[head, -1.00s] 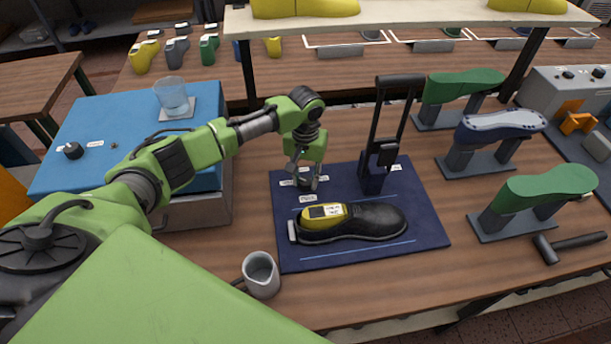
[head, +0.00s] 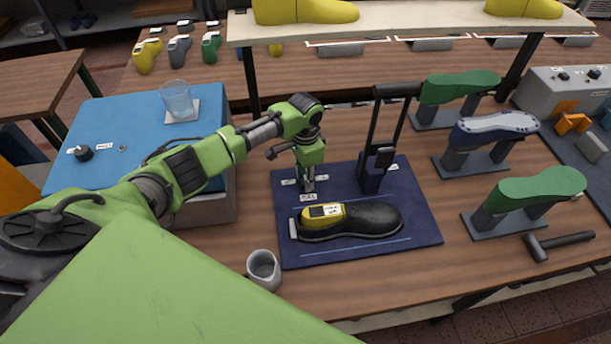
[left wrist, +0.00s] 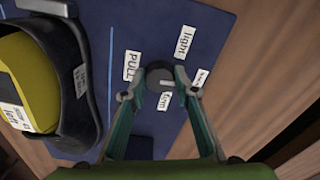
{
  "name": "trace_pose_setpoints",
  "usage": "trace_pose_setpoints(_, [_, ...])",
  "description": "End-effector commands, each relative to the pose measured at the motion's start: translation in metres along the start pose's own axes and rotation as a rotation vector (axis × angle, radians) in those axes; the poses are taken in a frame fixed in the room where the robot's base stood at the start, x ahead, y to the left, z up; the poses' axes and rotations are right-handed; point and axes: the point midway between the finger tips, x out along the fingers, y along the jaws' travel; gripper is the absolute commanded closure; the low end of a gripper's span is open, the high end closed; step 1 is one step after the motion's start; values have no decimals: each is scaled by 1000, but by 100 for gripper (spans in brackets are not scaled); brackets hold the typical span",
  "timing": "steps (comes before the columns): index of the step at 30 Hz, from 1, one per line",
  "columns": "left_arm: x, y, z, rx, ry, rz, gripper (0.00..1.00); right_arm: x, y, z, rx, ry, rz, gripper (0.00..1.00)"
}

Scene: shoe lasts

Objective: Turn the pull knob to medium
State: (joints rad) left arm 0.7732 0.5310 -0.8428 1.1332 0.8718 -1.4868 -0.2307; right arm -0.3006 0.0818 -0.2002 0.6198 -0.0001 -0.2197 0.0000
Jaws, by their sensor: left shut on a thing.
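The pull knob (left wrist: 160,77) is a small dark round knob on the blue mat (left wrist: 158,28), with white labels around it. The labels read "PULL" (left wrist: 132,66), "light" (left wrist: 185,42) and "firm" (left wrist: 165,101); a further label (left wrist: 200,79) at the right is too small to read. My left gripper (left wrist: 161,82) is shut on the knob, one finger on each side. In the head view my left gripper (head: 308,187) points down at the mat and hides the knob. Which label the knob points to I cannot tell. My right gripper is not in view.
A black shoe (head: 372,219) with a yellow last (head: 323,213) lies on the mat near my gripper. A dark upright lever (head: 374,165) stands right of it. A grey mug (head: 263,268) stands in front. Green lasts on stands (head: 530,192) are farther right.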

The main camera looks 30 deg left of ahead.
Motion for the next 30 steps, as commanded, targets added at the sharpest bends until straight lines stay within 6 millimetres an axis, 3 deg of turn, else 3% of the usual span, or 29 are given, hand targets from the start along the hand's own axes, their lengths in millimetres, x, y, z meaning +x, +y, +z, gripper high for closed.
trace_pose_setpoints(9, [-2,-1,-2,94,6,-2,94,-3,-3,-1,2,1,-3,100])
trace_pose_setpoints(23, [-2,-1,-2,106,7,-3,94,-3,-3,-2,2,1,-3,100])
trace_pose_setpoints(24, [-2,-1,-2,106,7,-3,67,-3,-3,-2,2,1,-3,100])
trace_pose_setpoints(25, [-2,-1,-2,106,7,-3,60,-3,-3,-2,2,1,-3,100])
trace_pose_setpoints(26, [-2,-1,-2,106,7,-3,56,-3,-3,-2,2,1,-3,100])
trace_pose_setpoints(30, [-2,-1,-2,106,4,-2,56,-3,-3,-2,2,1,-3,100])
